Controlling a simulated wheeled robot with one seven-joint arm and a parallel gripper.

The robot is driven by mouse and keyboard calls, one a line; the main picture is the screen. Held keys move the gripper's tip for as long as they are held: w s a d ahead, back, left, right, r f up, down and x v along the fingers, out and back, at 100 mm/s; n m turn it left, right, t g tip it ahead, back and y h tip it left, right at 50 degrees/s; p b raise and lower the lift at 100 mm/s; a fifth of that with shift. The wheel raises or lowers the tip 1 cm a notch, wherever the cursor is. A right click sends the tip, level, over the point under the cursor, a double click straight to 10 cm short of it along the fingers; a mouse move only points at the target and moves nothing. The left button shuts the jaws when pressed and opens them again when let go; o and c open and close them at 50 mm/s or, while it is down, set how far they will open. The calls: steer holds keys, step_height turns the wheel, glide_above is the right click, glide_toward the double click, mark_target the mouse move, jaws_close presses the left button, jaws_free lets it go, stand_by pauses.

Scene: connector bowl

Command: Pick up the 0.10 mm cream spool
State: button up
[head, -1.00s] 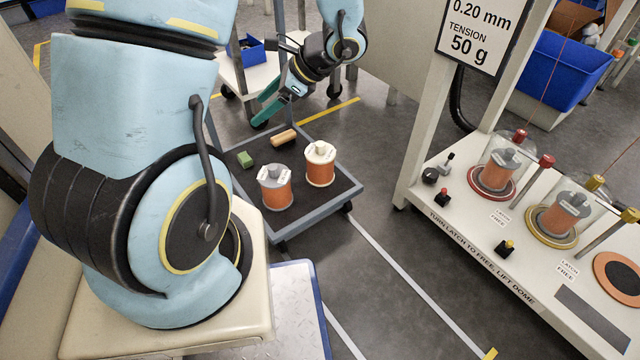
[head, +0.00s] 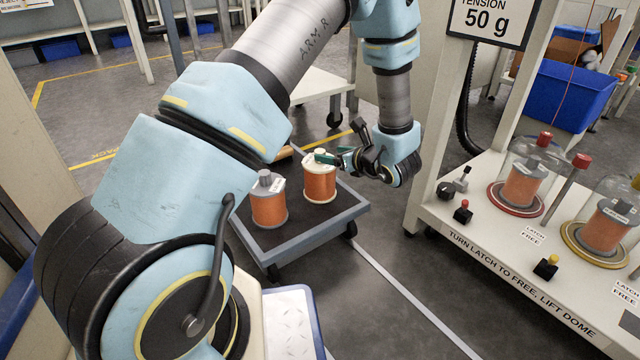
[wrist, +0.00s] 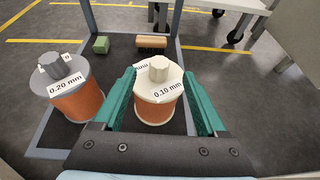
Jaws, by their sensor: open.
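The 0.10 mm cream spool (head: 320,182) stands upright on the low cart, wound with copper wire under a cream top and knob. In the wrist view the cream spool (wrist: 158,92) shows its "0.10 mm" label between my two green fingers. My gripper (head: 330,157) is open at the top of this spool, with a finger on each side; I cannot tell whether they touch it. The grey-topped 0.20 mm spool (head: 268,203) stands to its left on the cart, and it also shows in the wrist view (wrist: 72,90).
The cart (head: 297,238) has a dark top and grey rim. A green block (wrist: 101,45) and a brush (wrist: 151,42) lie at its far side. To the right, a white bench (head: 500,255) carries domed spools and a post. Floor between cart and bench is clear.

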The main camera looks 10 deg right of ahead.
mark_target(322, 152)
steer(key=shift+x, duration=0.75)
steer(key=b+x, duration=0.1)
steer(key=x, duration=0.1)
steer(key=b+x, duration=0.2)
steer(key=shift+a+f, duration=0.1)
steer(key=shift+f, duration=0.25)
steer(key=shift+w+a+b, duration=0.1)
steer(key=shift+w+b, duration=0.2)
steer(key=shift+w, duration=0.2)
steer(key=shift+c, duration=0.2)
jaws_close()
steer(key=shift+r, duration=0.1)
